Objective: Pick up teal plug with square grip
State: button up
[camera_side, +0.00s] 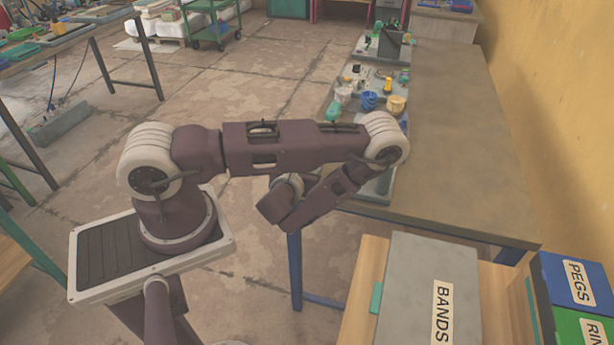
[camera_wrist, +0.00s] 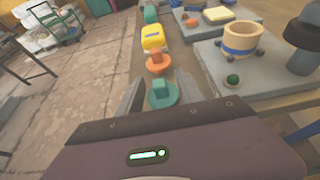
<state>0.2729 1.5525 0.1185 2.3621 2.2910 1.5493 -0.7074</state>
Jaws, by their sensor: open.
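A teal plug with a square grip on a round flange (camera_wrist: 160,95) is in the middle of the wrist view, just beyond the edge of my gripper's body. My gripper (camera_wrist: 159,88) is open, with one grey finger on each side of the teal plug in the picture. I see no finger touching it, and I cannot tell how far the fingertips are from it in depth. In the side view my own arm links hide the gripper and this plug.
Behind the plug stand an orange plug (camera_wrist: 159,64), a yellow piece (camera_wrist: 153,38) and another teal piece (camera_wrist: 151,14) in a row. To the right, a grey plate (camera_wrist: 215,66) carries a tan cup with a blue band (camera_wrist: 242,40) and a dark knob (camera_wrist: 303,40). The bench (camera_side: 450,150) has clear room on its right.

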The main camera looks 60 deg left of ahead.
jog(key=x, duration=0.3)
grip_shut()
